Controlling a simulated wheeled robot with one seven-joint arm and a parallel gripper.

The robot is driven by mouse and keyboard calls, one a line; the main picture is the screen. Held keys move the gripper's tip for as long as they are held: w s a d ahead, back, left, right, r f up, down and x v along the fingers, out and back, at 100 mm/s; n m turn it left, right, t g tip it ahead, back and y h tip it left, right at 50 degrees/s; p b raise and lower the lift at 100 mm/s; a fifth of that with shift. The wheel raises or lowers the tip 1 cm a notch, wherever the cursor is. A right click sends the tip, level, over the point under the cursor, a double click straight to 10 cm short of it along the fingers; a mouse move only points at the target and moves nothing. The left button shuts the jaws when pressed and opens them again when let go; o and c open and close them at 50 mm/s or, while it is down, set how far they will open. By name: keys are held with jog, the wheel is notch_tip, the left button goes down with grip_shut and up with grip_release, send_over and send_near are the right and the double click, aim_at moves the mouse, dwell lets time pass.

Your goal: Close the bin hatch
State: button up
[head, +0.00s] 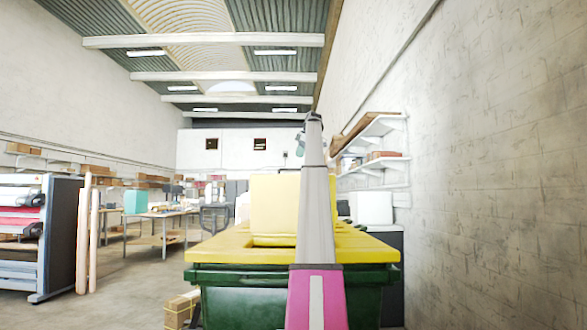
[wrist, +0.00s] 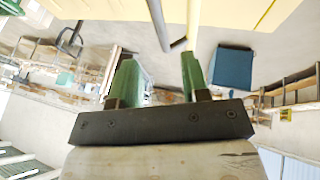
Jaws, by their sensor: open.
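A dark green bin (head: 243,298) stands in front of me with a yellow lid (head: 225,247) on top. The yellow bin hatch (head: 277,205) stands raised and upright from the lid; my arm covers its right part. My gripper (head: 300,143) is above the hatch, at the far end of my arm, small and partly hidden there. In the wrist view my gripper (wrist: 155,80) shows two green fingers apart with nothing between them. A yellow panel (wrist: 235,15) fills the top of that view, beyond the fingertips; I cannot tell whether it is hatch or lid.
A textured wall (head: 490,160) runs close on the right, with shelves (head: 375,150) holding boxes. A rack of rolls (head: 30,235) and two upright tubes (head: 88,235) stand at left. Cardboard boxes (head: 180,310) sit by the bin's left side. Floor between rack and bin is clear.

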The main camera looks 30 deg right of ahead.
jog(key=x, duration=0.7)
jog(key=shift+w+f, duration=0.15)
jog(key=shift+f, duration=0.1)
grip_shut()
